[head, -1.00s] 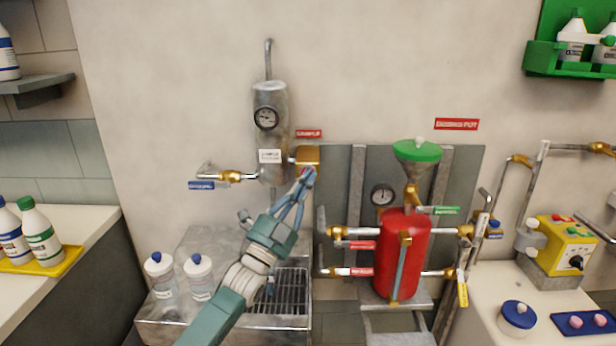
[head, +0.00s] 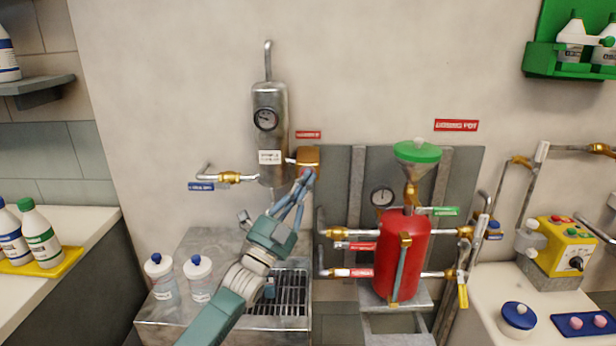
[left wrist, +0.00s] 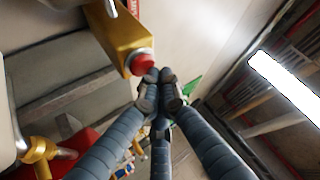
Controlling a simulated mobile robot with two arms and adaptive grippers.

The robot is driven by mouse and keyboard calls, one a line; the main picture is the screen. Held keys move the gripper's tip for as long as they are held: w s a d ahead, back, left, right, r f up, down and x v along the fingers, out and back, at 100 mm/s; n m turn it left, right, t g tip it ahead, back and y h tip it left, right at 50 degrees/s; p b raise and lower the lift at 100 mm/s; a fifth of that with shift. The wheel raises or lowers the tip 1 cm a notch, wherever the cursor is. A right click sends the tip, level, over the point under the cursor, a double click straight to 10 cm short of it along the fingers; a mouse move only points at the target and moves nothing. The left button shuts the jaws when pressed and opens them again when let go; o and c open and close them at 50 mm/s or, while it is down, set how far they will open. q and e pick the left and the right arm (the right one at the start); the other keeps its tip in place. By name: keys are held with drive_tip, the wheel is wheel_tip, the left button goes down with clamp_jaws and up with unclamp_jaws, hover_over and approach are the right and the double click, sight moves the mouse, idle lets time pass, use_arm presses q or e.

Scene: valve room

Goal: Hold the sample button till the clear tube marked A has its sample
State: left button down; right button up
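The sample button is a red knob (left wrist: 143,63) on a brass block (left wrist: 118,30) in the left wrist view. In the head view the brass block (head: 308,156) is beside the steel sample cylinder (head: 271,138), under a small red sign. I cannot make out a clear tube marked A. My right gripper is not in view.
Two clear bottles (head: 198,280) with blue caps stand on the steel bench left of its grating (head: 290,292). A red pot (head: 398,255) with valves and a green funnel stands to the right. A yellow control box (head: 563,245) is on the right counter.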

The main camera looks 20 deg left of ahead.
use_arm(q)
drive_tip(key=shift+w+a+f, duration=0.1)
drive_tip(key=shift+a+f, duration=0.05)
drive_tip(key=shift+a, duration=0.15)
idle(0.4)
drive_tip(key=shift+s+f+p, duration=0.35)
drive_tip(key=shift+s+f, duration=0.25)
drive_tip(key=shift+s, duration=0.05)
drive_tip(key=shift+d, duration=0.1)
drive_tip(key=s+p, duration=0.1)
drive_tip(key=s+d+p, duration=0.1)
drive_tip(key=s, duration=0.1)
drive_tip(key=s+p, duration=0.1)
drive_tip(key=shift+s+d+r, duration=0.15)
drive_tip(key=shift+s+d, duration=0.1)
drive_tip(key=shift+s, duration=0.15)
